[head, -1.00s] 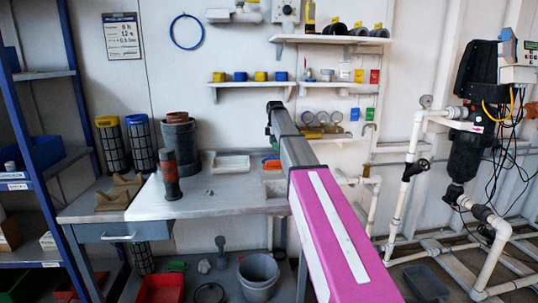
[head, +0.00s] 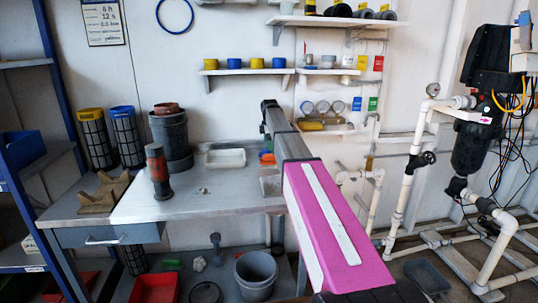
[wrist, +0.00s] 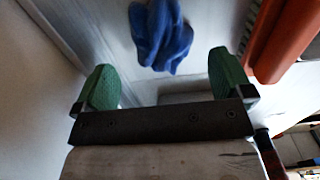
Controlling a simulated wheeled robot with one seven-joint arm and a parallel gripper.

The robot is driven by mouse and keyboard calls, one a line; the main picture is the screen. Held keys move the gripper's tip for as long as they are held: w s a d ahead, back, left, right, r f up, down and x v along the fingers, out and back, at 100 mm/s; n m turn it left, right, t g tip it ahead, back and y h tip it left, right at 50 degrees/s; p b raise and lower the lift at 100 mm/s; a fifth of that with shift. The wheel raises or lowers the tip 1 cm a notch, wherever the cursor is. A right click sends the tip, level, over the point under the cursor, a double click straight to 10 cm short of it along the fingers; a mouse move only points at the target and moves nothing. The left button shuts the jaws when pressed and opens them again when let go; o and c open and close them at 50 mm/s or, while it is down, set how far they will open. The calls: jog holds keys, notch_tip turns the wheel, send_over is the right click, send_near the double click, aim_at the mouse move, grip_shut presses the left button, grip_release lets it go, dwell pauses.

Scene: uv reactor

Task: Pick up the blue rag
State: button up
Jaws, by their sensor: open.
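The blue rag (wrist: 160,35) lies crumpled on a pale grey surface at the top middle of the wrist view. My gripper (wrist: 164,82) is open and empty, with its two green fingertips wide apart. The rag is beyond the fingertips and between their lines, apart from both. In the head view I cannot make out the rag, and my arm crosses the middle and covers part of the bench. The gripper's fingers cannot be made out there.
An orange-red object (wrist: 290,38) lies close to the right fingertip. The metal bench (head: 210,203) holds a dark grey bucket (head: 172,143), a red-and-dark cylinder (head: 158,174) and a white tray (head: 225,158). Wall shelves (head: 248,71) are above. White pipework (head: 400,195) stands at the right.

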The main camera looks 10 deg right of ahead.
notch_tip(320, 180, down, 5)
jog(key=shift+a+f, duration=0.1)
jog(key=shift+c, duration=0.3)
jog(key=c, duration=1)
jog(key=shift+s, duration=0.1)
jog(key=shift+r, duration=0.65)
notch_tip(320, 180, up, 3)
jog(key=shift+f, duration=0.15)
jog(key=s+a+r, duration=0.2)
jog(key=a, duration=0.1)
jog(key=s+a+r, duration=0.2)
jog(key=a, duration=0.1)
jog(key=s+a+r, duration=0.2)
jog(key=a+r, duration=0.1)
jog(key=a, duration=0.1)
jog(key=shift+r, duration=0.1)
